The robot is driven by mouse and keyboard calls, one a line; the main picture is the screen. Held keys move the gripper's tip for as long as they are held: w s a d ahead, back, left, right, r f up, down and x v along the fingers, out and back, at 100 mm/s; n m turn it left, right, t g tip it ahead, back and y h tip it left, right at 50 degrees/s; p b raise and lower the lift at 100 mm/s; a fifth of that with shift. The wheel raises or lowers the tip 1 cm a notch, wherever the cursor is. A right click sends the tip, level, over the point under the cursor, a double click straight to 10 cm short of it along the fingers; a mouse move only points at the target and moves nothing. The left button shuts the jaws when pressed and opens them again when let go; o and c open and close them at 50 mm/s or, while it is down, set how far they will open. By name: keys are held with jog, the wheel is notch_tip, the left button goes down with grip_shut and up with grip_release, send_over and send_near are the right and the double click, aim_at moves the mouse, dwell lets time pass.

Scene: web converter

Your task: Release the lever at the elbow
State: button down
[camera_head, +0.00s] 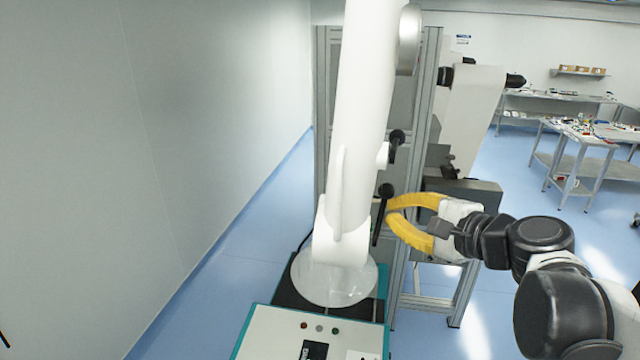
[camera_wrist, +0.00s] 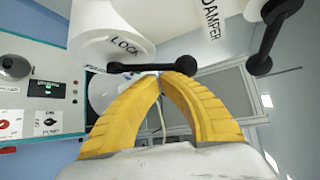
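A black lever with a ball end (camera_head: 379,222) stands on the lower side of the white arm-shaped machine (camera_head: 360,120). In the wrist view this lever (camera_wrist: 145,68) extends from a white housing marked LOCK (camera_wrist: 120,42). A second black lever (camera_head: 396,143) sits higher up; in the wrist view it (camera_wrist: 268,35) is beside the word DAMPER. My gripper (camera_head: 389,209) has two curved yellow fingers whose tips come together, with little or no gap. In the wrist view the fingertips (camera_wrist: 163,76) are right at the LOCK lever's edge, near its ball end. I cannot tell whether they touch it.
A teal-edged control box (camera_head: 275,335) with buttons stands below the machine. An aluminium frame (camera_head: 425,100) rises behind it. A grey wall (camera_head: 150,130) closes the left side. Open blue floor (camera_head: 505,190) and workbenches (camera_head: 590,140) lie to the right.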

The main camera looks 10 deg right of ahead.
jog(key=shift+s+a+r+n+t+y+b, duration=0.2)
jog(key=shift+s+n+t+b, duration=0.2)
jog(key=shift+s+n+t, duration=0.15)
jog(key=shift+s+a+r+n+t+y+b, duration=0.1)
jog(key=shift+s+a+r+n+t+b, duration=0.1)
jog(key=shift+s+n+t+b, duration=0.3)
jog(key=shift+s, duration=0.15)
dwell(1.6)
